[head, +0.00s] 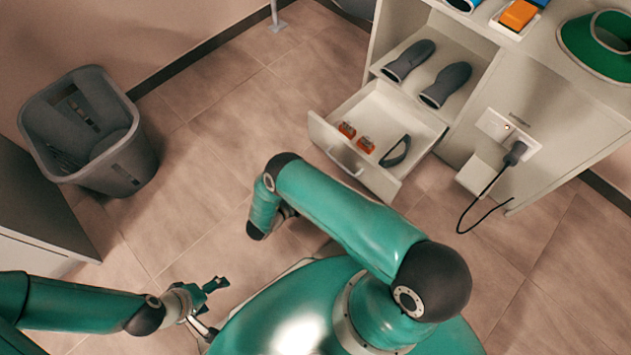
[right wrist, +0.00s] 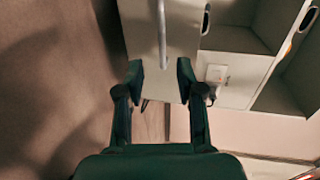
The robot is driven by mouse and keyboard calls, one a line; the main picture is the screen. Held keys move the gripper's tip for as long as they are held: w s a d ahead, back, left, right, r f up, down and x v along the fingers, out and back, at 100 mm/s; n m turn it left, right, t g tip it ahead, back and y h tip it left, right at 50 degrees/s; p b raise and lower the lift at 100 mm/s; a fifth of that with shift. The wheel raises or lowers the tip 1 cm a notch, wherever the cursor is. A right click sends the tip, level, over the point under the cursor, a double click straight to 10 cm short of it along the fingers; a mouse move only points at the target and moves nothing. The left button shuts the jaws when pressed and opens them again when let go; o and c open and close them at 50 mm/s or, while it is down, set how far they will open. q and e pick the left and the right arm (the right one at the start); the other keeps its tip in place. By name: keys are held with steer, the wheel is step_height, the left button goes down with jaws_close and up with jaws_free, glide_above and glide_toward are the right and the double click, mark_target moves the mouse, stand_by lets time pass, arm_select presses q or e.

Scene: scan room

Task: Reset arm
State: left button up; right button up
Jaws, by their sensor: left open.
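My left gripper (head: 207,302) is at the lower left of the head view, its fingers apart and empty above the floor. My right arm bends across the middle of the head view, and its gripper is mostly hidden there. In the right wrist view my right gripper (right wrist: 160,80) is open, with nothing between its two dark fingers. The pulled-out white drawer (head: 416,127) holds small orange items (head: 347,130) and a dark curved item (head: 396,151). Its bar handle (right wrist: 162,36) shows ahead of the right fingertips, apart from them.
A grey bin (head: 130,160) stands on the floor at the left. The white cabinet (head: 550,100) has dark slippers (head: 409,60) on a shelf, a green ring-shaped item (head: 585,50) on top, and a plugged-in cable (head: 484,196). Floor between bin and drawer is clear.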

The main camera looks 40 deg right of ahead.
steer(key=shift+d, duration=0.1)
steer(key=w+d+r+n+t+y, duration=0.35)
steer(key=w+d+r, duration=0.35)
steer(key=w+r, duration=0.4)
steer(key=s+a+n+y, duration=0.9)
steer(key=a+n+y, duration=0.4)
steer(key=n, duration=0.4)
steer(key=s+a+n+g+y, duration=0.1)
steer(key=s+a+n+g, duration=0.2)
steer(key=s+a+n, duration=0.4)
steer(key=s+a+n+g+y, duration=0.25)
steer(key=s+n, duration=0.25)
steer(key=s, duration=0.3)
step_height(320, 180, up, 36)
steer(key=p, duration=3.6)
steer(key=shift+r+h+p, duration=0.15)
steer(key=shift+h+p, duration=0.15)
